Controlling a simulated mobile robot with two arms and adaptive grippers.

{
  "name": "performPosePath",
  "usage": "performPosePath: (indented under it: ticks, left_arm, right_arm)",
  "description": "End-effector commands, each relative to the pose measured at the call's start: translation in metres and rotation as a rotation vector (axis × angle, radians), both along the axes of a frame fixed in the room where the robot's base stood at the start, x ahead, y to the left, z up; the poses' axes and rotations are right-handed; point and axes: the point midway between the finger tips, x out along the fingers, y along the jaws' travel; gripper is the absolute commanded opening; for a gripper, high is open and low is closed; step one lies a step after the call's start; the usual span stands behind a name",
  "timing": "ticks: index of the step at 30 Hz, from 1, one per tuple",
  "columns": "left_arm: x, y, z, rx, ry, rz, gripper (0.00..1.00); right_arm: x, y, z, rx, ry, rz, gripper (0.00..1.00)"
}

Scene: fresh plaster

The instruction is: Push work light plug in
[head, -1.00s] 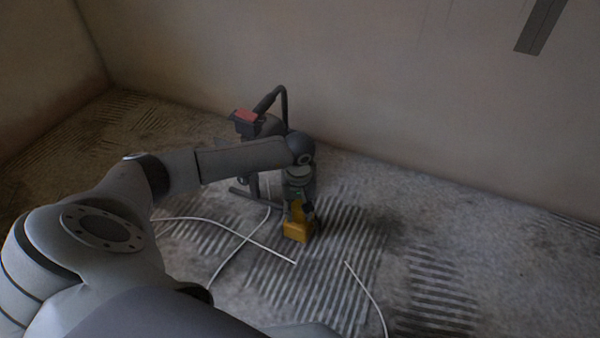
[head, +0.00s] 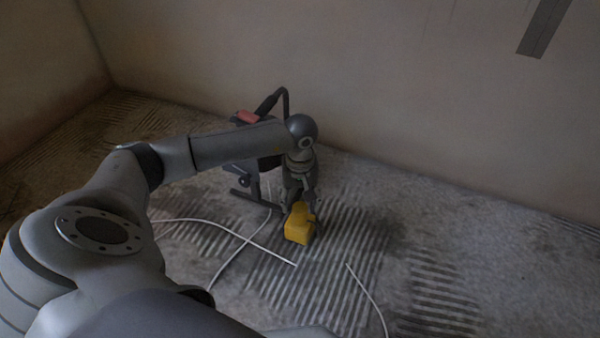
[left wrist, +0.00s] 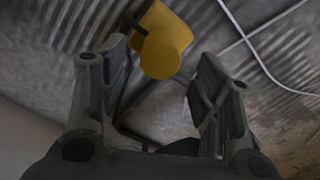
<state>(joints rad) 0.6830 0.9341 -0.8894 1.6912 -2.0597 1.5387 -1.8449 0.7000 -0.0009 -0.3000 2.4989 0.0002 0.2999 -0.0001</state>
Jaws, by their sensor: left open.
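A yellow connector block (head: 298,229) with a rounded upper part sits on the floor. In the left wrist view the yellow block (left wrist: 166,42) shows just beyond the fingertips, with its round part toward me. I cannot tell plug from socket in it. My left gripper (head: 300,200) points down right above the block; in its wrist view the open fingers (left wrist: 160,72) stand apart with nothing clearly between them. The dark work light (head: 268,158) with a red top part stands behind, partly hidden by my left arm. My right gripper is out of view.
Thin white cables (head: 240,240) lie across the floor left of the block, and another cable (head: 369,295) lies to its right. The plaster wall (head: 400,110) rises behind. The ridged floor (head: 440,270) at right is clear.

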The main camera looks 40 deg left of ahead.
Motion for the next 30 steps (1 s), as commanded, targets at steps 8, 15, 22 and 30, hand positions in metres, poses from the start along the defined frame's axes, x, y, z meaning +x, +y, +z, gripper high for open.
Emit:
performPosePath:
  ticks: [8,15,22,30]
  left_arm:
    - [0.001,0.0,0.052,0.001,-0.002,0.0,0.58]
    - [0.0,0.0,0.065,0.0,0.001,-0.001,0.58]
    - [0.0,0.0,0.065,0.0,0.001,-0.001,0.58]
    - [-0.001,-0.001,0.064,-0.003,0.002,0.0,0.58]
  right_arm:
    - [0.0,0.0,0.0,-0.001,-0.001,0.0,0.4]
    - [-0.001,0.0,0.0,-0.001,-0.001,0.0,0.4]
    - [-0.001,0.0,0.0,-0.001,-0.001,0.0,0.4]
    - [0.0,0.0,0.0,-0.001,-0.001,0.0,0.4]
